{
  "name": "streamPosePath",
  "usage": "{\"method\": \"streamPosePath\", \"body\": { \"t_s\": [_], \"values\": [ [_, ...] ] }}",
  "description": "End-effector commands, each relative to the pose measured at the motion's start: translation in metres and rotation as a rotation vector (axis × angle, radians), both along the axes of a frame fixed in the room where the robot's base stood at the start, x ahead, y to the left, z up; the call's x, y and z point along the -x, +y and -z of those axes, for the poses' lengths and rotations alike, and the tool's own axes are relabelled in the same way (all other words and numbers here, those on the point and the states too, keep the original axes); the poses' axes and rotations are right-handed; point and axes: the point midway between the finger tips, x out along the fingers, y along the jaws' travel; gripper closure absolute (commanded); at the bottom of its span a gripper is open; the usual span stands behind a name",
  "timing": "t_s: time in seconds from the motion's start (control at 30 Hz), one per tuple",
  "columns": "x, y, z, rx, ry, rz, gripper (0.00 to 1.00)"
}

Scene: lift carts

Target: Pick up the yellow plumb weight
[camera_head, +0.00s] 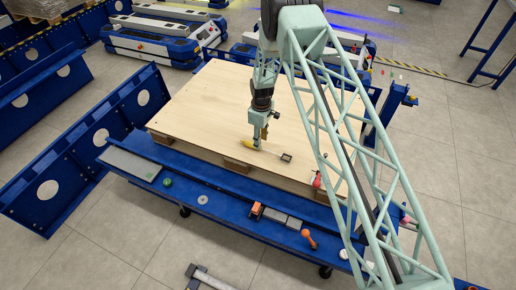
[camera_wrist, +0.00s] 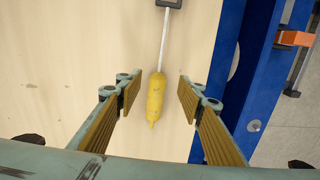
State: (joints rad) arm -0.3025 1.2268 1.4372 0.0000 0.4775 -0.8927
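The yellow plumb weight (camera_head: 248,145) lies on its side on the light wooden board (camera_head: 205,95), near the board's front edge. In the wrist view the plumb weight (camera_wrist: 155,98) is a long yellow body with a white line or rod running up to a dark square piece (camera_wrist: 170,3). That dark piece also shows in the head view (camera_head: 286,157). My gripper (camera_wrist: 158,94) is open, with one finger pad on each side of the plumb weight and visible gaps on both sides. In the head view my gripper (camera_head: 261,136) is directly above the weight; its height over it is unclear.
The blue cart's front ledge (camera_head: 225,182) holds a green round item (camera_head: 167,182), a grey disc (camera_head: 202,199), an orange block (camera_head: 256,209) and an orange-handled item (camera_head: 308,238). A red item (camera_head: 317,180) is near the board's front right. The board's left half is clear.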

Motion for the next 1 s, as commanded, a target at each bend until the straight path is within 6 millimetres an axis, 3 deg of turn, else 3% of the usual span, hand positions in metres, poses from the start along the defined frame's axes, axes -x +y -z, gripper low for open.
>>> {"method": "streamPosePath", "body": {
  "t_s": [0.6, 1.0],
  "values": [
    [-0.004, 0.002, 0.049, 0.000, 0.000, 0.000, 0.65],
    [-0.004, 0.002, 0.051, 0.000, 0.000, 0.000, 0.65]
  ]
}}
